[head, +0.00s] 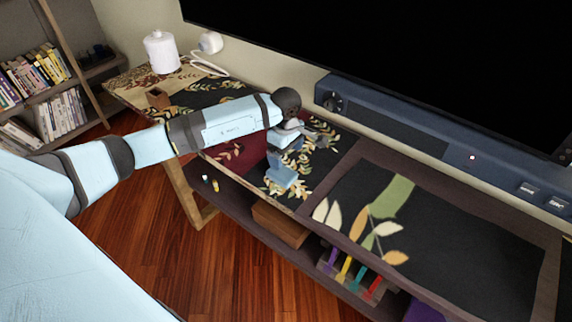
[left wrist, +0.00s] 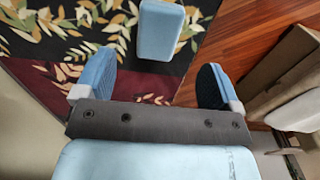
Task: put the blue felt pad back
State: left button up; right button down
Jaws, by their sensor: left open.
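The blue felt pad (head: 281,176) is a small light-blue block on the dark leaf-patterned top of the low console, close to its front edge. In the left wrist view the pad (left wrist: 161,30) lies ahead of my left gripper, roughly in line with the gap between the fingers. My left gripper (head: 298,142) is over the console top, just behind the pad in the head view. In the left wrist view the gripper (left wrist: 155,85) is open, with nothing between its blue-padded fingers. My right gripper is not in view.
The patterned console top (head: 420,235) continues to the right. A soundbar (head: 400,130) runs along the back under a large dark screen. A white canister (head: 161,52) and a small wooden box (head: 158,98) stand at the far left. Coloured items (head: 352,272) sit on the lower shelf.

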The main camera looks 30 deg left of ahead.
pick_arm(q)
jog(key=s+d+r+n+t+h, duration=0.1)
jog(key=s+d+r+n+h, duration=0.1)
jog(key=s+d+n+h, duration=0.5)
jog(key=s+d+r+n+t+h, duration=0.15)
jog(key=d+h, duration=0.35)
jog(key=d, duration=0.6)
jog(key=s+d+r+n+t+h, duration=0.1)
jog(key=s+d+n+t+h, duration=0.1)
jog(key=s+d+n+h, duration=0.5)
jog(key=s+a+f+m+t+y, duration=0.3)
jog(key=f+m+y, duration=0.4)
jog(key=m, duration=1)
jog(key=s+a+f+m+t+y, duration=0.3)
jog(key=s+a+f+m+y, duration=0.2)
jog(key=m, duration=1.3)
notch_tip(320, 180, down, 2)
jog(key=s+y, duration=0.2)
jog(key=y, duration=0.1)
jog(key=shift+s+a, duration=0.15)
jog(key=shift+s, duration=0.05)
